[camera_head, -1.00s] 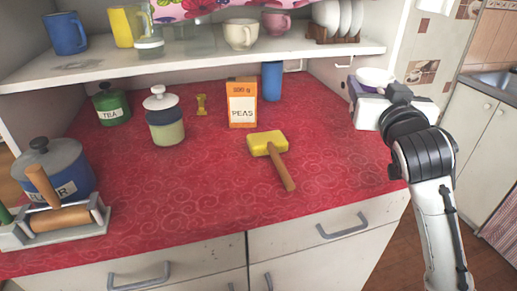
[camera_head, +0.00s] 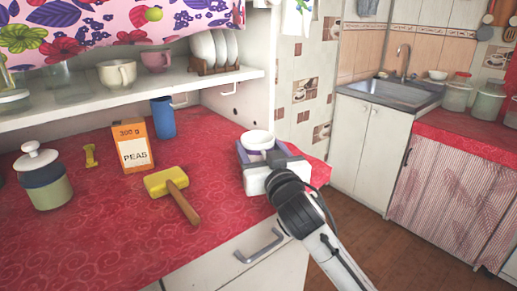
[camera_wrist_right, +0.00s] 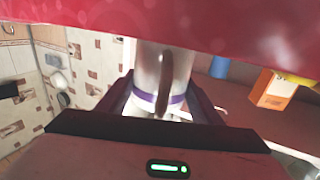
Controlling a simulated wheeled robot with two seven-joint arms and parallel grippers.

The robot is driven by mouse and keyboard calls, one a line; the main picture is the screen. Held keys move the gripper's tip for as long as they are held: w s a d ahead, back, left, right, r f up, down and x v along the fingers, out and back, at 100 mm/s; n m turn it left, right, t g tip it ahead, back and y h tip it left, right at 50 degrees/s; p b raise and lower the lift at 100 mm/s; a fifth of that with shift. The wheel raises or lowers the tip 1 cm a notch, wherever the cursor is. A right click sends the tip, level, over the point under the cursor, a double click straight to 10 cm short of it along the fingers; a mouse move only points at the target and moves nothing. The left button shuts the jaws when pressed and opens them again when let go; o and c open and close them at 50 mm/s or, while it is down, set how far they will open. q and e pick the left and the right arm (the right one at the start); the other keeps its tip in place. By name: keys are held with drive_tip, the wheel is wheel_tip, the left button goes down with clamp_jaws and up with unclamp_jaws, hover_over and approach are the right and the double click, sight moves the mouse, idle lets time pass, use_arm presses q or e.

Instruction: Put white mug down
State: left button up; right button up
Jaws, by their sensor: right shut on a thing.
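The white mug (camera_head: 257,139) is held between the fingers of my right gripper (camera_head: 262,158), at the right end of the red counter (camera_head: 95,235). In the right wrist view the mug (camera_wrist_right: 150,68) shows a purple band and a brownish handle between the two fingers (camera_wrist_right: 160,98). One end of the mug meets the edge of the red surface in that view. I cannot tell whether it touches the counter. My left gripper is not in view.
A yellow mallet (camera_head: 165,182), an orange peas box (camera_head: 131,146) and a blue cup (camera_head: 163,117) are left of the gripper. A shelf (camera_head: 140,88) with cups and plates is above. A sink (camera_head: 396,92) is at the back right. Bare counter lies between mallet and gripper.

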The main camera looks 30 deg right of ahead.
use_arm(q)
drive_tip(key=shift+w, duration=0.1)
use_arm(e)
drive_tip(key=shift+r, duration=0.1)
drive_tip(key=o, duration=1.3)
drive_tip(key=shift+c, duration=0.2)
drive_tip(key=v, duration=0.9)
drive_tip(key=shift+b, duration=0.3)
drive_tip(key=shift+s+a+r+p, duration=0.15)
drive_tip(key=shift+s+a+p, duration=0.1)
drive_tip(key=shift+s+p, duration=0.35)
use_arm(q)
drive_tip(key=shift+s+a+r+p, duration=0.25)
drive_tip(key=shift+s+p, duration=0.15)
drive_tip(key=shift+p, duration=0.1)
use_arm(e)
drive_tip(key=shift+v, duration=0.85)
